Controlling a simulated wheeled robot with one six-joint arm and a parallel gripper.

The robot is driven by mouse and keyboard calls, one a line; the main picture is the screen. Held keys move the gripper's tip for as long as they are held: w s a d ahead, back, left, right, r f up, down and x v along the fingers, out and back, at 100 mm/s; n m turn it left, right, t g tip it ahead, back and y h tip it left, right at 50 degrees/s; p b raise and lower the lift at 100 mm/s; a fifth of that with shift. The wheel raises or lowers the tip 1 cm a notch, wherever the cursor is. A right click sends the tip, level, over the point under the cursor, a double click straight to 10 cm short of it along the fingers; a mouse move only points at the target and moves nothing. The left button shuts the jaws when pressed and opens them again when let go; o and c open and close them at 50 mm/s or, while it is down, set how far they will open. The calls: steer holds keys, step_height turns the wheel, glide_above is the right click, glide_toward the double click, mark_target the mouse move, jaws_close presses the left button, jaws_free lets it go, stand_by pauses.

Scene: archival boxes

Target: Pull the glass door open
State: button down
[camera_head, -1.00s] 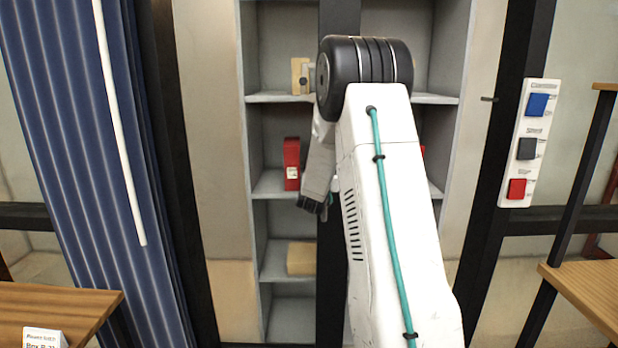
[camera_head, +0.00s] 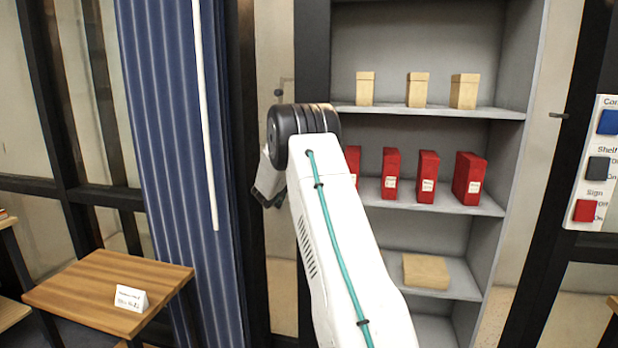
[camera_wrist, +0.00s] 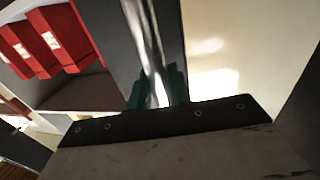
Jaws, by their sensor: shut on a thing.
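The glass door's dark upright frame (camera_head: 312,50) stands at the left edge of the grey shelf unit in the head view. The shelf shows clear of it to the right. In the wrist view, a shiny upright metal handle (camera_wrist: 146,40) runs beside the dark frame (camera_wrist: 169,25). My gripper (camera_wrist: 158,92) has its green fingers shut on this handle, one on each side. In the head view, my gripper (camera_head: 266,194) is low at the left of my arm, partly hidden by it.
The shelf unit (camera_head: 512,150) holds red boxes (camera_head: 427,177), tan boxes (camera_head: 417,90) and a flat box (camera_head: 426,270). A blue curtain (camera_head: 170,120) hangs left. A wooden table (camera_head: 105,285) stands front left. A switch panel (camera_head: 598,165) is on the right.

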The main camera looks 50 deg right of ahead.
steer(key=shift+w+a+r, duration=0.1)
steer(key=shift+w+a, duration=0.25)
steer(key=shift+w, duration=0.5)
steer(key=c, duration=1.3)
jaws_free()
steer(key=shift+c, duration=0.2)
steer(key=shift+a, duration=0.1)
steer(key=v, duration=0.7)
steer(key=shift+a, duration=0.3)
